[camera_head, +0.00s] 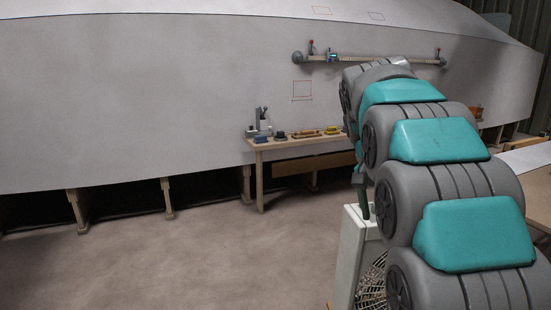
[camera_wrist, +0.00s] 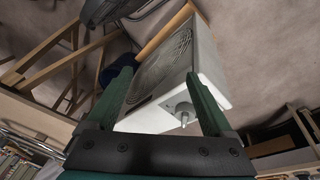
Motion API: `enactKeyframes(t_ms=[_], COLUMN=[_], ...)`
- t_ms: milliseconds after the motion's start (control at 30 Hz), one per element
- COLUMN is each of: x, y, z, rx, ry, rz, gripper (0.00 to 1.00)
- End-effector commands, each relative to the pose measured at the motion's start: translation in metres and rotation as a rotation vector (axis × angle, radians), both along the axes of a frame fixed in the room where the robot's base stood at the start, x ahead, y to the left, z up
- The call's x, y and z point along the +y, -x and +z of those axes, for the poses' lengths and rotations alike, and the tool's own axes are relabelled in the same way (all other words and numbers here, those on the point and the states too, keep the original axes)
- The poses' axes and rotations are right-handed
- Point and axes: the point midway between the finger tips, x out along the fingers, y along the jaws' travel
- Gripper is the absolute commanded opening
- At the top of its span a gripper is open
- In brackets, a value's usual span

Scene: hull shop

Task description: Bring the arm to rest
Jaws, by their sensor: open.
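My arm (camera_head: 440,190), grey with teal covers, stretches from the lower right up toward the hull and bends down at its far end. My gripper (camera_wrist: 159,76) shows in the wrist view as two dark green fingers spread apart, with nothing held between them. A white fan unit (camera_wrist: 215,62) with a round grille and a knob lies beyond the fingers. In the head view the gripper (camera_head: 362,200) is partly hidden behind my arm, at the top of the fan unit (camera_head: 348,250). I cannot tell whether they touch.
A wooden bench (camera_head: 300,143) with small tools stands by the large pale hull (camera_head: 150,100). A rail (camera_head: 375,58) is fixed to the hull. A table with a pale sheet (camera_head: 528,158) is at the right. The floor (camera_head: 170,260) at left is clear.

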Motion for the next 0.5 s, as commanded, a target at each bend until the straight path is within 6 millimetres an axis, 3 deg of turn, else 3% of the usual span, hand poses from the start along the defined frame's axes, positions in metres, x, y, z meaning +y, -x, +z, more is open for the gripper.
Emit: enactKeyframes(t_ms=[500], x=[0.031], y=[0.139], z=[-0.057], rx=[0.155], ry=[-0.11], rz=[0.312], gripper=[0.86])
